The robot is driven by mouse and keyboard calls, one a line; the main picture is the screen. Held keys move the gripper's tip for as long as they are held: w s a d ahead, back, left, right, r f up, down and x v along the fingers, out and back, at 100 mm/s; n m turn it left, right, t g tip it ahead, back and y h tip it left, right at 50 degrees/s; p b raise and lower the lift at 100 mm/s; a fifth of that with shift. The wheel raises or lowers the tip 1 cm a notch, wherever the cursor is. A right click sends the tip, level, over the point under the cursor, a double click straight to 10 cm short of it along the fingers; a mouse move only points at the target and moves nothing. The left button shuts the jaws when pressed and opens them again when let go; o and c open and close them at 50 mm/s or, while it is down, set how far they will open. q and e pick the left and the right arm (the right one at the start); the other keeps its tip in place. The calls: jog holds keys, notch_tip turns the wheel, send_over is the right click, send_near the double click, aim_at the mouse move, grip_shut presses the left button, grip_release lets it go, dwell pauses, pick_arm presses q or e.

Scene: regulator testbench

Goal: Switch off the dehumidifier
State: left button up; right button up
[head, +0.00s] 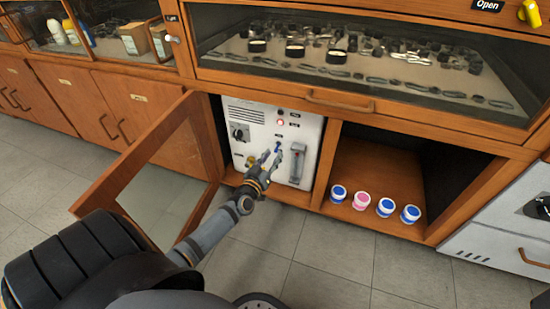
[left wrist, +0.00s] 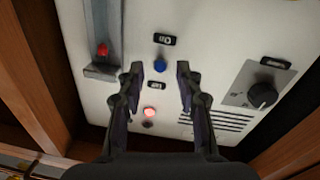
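The dehumidifier is a white unit (head: 262,115) in an open cabinet bay; its front panel also fills the left wrist view (left wrist: 210,40). A blue button or switch (left wrist: 160,66) sits on the panel between two small dark labels. A red lamp (left wrist: 149,113) is lit, with a dark lamp beside it; the red lamp also shows in the head view (head: 281,123). A black knob (left wrist: 262,95) is on the panel. My left gripper (head: 272,158) is open and empty in front of the panel, its fingertips on either side of the blue control. Contact cannot be told. My right gripper is out of view.
A glazed cabinet door (head: 128,167) stands open left of the unit, near my left arm. The neighbouring bay holds several blue and pink lidded jars (head: 362,201). A glass display case (head: 350,60) is above. The tiled floor in front is clear.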

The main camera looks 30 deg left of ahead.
pick_arm(q)
jog(key=shift+w+a, duration=0.15)
jog(key=shift+w, duration=1)
jog(key=shift+c, duration=0.4)
